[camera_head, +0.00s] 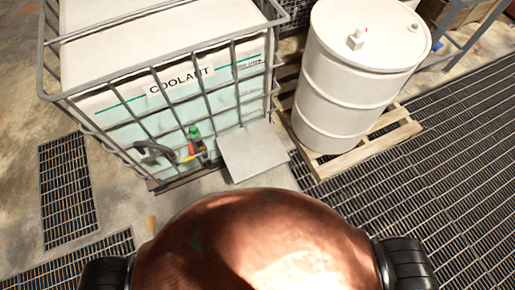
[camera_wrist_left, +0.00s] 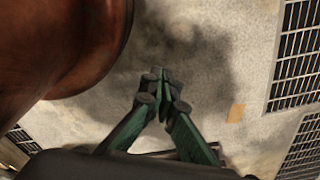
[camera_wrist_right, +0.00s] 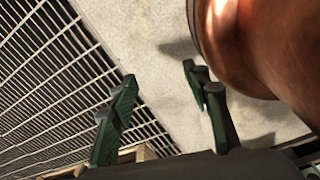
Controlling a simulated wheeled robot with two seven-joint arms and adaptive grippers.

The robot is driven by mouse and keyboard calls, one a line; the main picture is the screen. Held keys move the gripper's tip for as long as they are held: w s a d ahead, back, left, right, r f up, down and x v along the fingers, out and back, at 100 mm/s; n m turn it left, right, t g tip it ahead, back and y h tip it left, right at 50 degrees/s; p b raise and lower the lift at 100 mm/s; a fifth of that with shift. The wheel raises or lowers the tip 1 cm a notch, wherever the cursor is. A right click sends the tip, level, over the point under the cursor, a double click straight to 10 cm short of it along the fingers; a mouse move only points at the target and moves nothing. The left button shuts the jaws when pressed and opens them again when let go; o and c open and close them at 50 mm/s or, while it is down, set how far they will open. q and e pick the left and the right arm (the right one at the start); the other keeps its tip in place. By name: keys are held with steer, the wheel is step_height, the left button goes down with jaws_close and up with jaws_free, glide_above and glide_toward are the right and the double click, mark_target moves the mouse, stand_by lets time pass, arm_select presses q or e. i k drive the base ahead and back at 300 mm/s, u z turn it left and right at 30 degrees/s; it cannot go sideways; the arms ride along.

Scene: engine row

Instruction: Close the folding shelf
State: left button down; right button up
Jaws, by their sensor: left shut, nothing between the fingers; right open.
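The folding shelf appears to be the flat grey panel (camera_head: 255,152) at the front lower right of the caged coolant tank (camera_head: 180,90). It sticks out from the tank front, low down, with its top face showing. My left gripper (camera_wrist_left: 163,84) is shut and empty above the concrete floor in the left wrist view. My right gripper (camera_wrist_right: 160,86) is open and empty in the right wrist view, over floor and grating. Neither gripper shows in the head view, and both look well apart from the panel. I cannot make out the panel in either wrist view.
A hose and a valve with green and red parts (camera_head: 195,143) sit left of the panel. A white drum (camera_head: 355,80) stands on a wooden pallet (camera_head: 362,150) to the right. Floor grating (camera_head: 440,150) covers the right side. Concrete before the tank is clear.

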mark_target(249, 151)
steer(key=u, duration=0.85)
steer(key=k, duration=0.8)
steer(key=z, duration=0.75)
